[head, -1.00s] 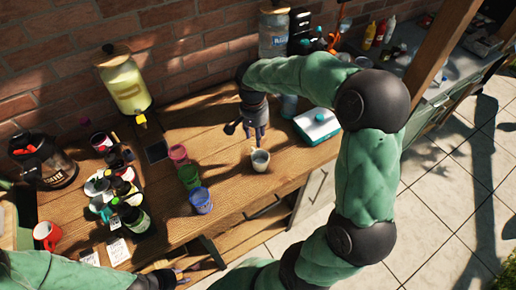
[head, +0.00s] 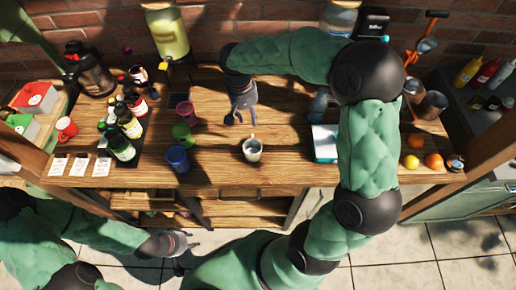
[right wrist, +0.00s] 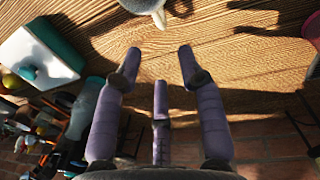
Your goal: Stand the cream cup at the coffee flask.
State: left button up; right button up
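The pale cream cup (head: 252,150) stands upright near the front edge of the wooden table, with its handle toward the back. Its rim and handle also show at the top of the right wrist view (right wrist: 145,8). The dark coffee flask (head: 90,70) stands at the table's back left, far from the cup. My right gripper (head: 241,112) is just behind the cup, apart from it. Its purple fingers (right wrist: 160,70) are spread and empty. My left gripper (head: 185,244) is low in front of the table, away from both; its finger opening is unclear.
Blue (head: 177,159), green (head: 183,135) and pink (head: 185,112) cups stand left of the cream cup. Dark bottles (head: 122,148) stand between them and the flask. A red mug (head: 67,129) is in front of the flask. A teal-and-white box (head: 325,143) is at the right.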

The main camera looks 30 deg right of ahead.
jog(key=b, duration=0.2)
send_near(253, 147)
jog(key=w+f, duration=0.1)
jog(key=f, duration=0.1)
jog(key=d+f, duration=0.1)
jog(key=f, duration=0.1)
jog(key=w+d+f, duration=0.1)
jog(key=f, duration=0.1)
jog(key=shift+w+d, duration=0.25)
jog(key=shift+w, duration=0.1)
grip_shut()
